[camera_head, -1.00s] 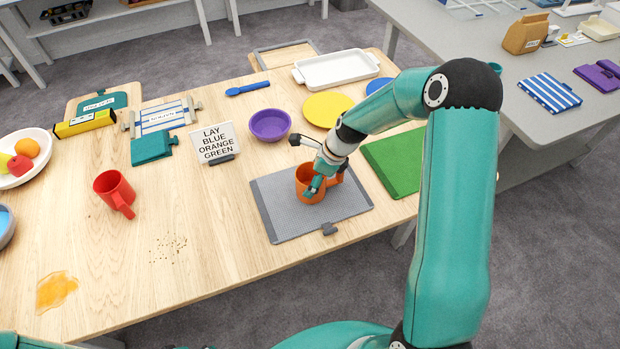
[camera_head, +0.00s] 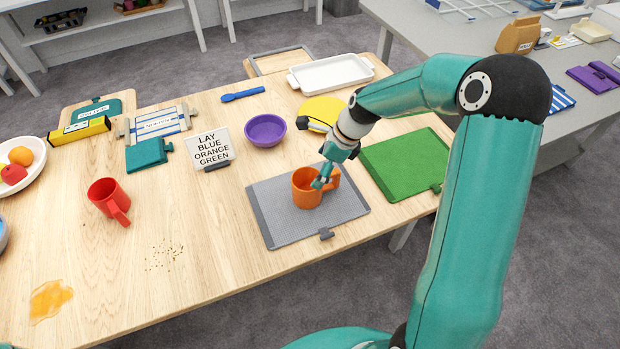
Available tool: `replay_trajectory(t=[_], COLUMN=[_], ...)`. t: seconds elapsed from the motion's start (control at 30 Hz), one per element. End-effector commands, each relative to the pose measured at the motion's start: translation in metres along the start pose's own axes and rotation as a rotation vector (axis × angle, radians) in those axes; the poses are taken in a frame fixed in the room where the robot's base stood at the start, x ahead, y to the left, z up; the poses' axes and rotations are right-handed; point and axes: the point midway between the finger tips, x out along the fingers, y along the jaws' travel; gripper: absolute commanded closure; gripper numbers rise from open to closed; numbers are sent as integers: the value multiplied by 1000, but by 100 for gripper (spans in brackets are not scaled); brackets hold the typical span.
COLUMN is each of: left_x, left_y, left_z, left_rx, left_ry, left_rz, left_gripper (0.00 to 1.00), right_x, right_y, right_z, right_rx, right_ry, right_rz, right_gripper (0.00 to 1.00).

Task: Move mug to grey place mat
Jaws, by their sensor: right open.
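An orange mug (camera_head: 306,190) stands upright on the grey place mat (camera_head: 282,232), its handle toward the right. My right gripper (camera_head: 322,183) is open at the mug's right side, close to its rim and handle; whether it touches the mug I cannot tell. A second mug, red (camera_head: 107,197), stands on the bare table to the left, its handle toward the front right. My left gripper is not in view.
A sign (camera_head: 208,148) and a purple bowl (camera_head: 265,131) stand behind the mat. A green mat (camera_head: 405,165) lies to its right. A yellow plate (camera_head: 322,111) is partly behind my arm. Crumbs (camera_head: 164,256) and an orange spill (camera_head: 50,299) lie at the front left.

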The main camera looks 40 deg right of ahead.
Motion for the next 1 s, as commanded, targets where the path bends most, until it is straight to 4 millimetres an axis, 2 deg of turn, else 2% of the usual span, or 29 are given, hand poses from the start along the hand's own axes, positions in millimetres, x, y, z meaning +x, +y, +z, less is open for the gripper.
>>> replay_trajectory(t=[0.1,0.3,1.0], left_x=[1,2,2], left_y=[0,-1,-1], left_z=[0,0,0], left_rx=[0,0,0], left_ry=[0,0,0], left_rz=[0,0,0], left_gripper=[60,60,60], right_x=[-21,-40,-42], right_y=[-1,0,0], right_z=[0,0,0], right_rx=[0,1,0], right_ry=[-1,0,0], right_rz=[-4,0,1], right_gripper=[0,0,0])
